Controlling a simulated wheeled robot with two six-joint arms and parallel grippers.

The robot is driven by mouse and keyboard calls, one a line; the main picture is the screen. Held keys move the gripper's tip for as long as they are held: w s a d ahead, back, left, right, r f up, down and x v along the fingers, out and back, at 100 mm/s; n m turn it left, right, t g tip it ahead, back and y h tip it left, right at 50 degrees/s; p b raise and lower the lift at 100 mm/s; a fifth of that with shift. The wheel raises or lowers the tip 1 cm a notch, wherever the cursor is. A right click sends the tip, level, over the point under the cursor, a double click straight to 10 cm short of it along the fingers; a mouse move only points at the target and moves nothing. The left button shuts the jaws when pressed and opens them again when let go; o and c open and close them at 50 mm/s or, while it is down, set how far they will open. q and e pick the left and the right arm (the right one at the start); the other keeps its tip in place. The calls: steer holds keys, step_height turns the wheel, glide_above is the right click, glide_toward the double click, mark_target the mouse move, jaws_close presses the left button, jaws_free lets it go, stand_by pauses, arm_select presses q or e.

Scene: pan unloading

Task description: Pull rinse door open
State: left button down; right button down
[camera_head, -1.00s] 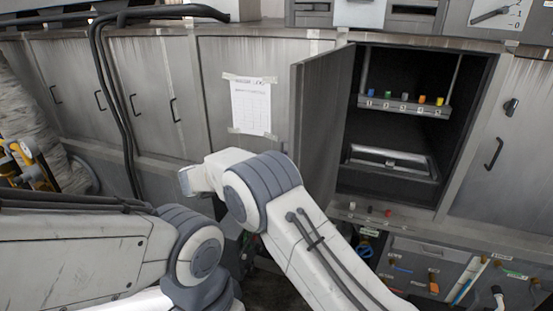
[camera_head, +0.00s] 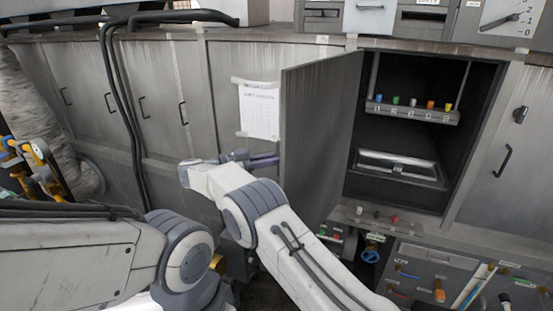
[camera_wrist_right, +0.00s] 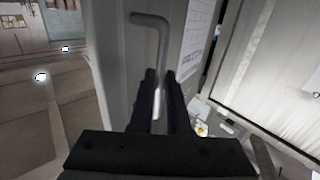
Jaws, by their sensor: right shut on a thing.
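The grey metal door (camera_head: 315,135) stands open, swung out to the left of a dark compartment. My right arm reaches up from the bottom middle of the head view, with its gripper (camera_head: 268,160) beside the door's outer face. In the right wrist view, a bent grey bar handle (camera_wrist_right: 160,40) stands out from the door panel (camera_wrist_right: 115,60). My right gripper (camera_wrist_right: 160,76) is shut on this handle, one dark finger on each side of it. My left arm comes in from the left, and its gripper is out of the picture.
The open compartment (camera_head: 400,170) holds a shelf with several coloured knobs (camera_head: 412,108) and a metal tray (camera_head: 400,165). A paper sheet (camera_head: 259,108) is taped to the cabinet left of the door. Black cables (camera_head: 122,110) hang further left.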

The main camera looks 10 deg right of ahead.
mark_target(278, 145)
steer(key=shift+w+d+r, duration=0.1)
steer(key=shift+d+r, duration=0.1)
steer(key=shift+r, duration=0.05)
steer(key=c, duration=0.9)
jaws_free()
steer(key=shift+d+f, duration=0.1)
steer(key=shift+a, duration=0.2)
steer(key=shift+r+b, duration=0.4)
steer(key=shift+r, duration=0.05)
step_height(278, 145, up, 3)
steer(key=shift+b, duration=0.6)
steer(key=s+d+r+b, duration=0.1)
steer(key=s+d+r, duration=0.1)
steer(key=d, duration=0.1)
steer(key=s+d+r+b, duration=0.2)
steer(key=s+d, duration=0.1)
steer(key=s+d+r+b, duration=0.1)
steer(key=s+d+r, duration=0.1)
steer(key=d+r, duration=0.1)
steer(key=shift+s+d+b, duration=0.15)
steer(key=shift+b, duration=0.25)
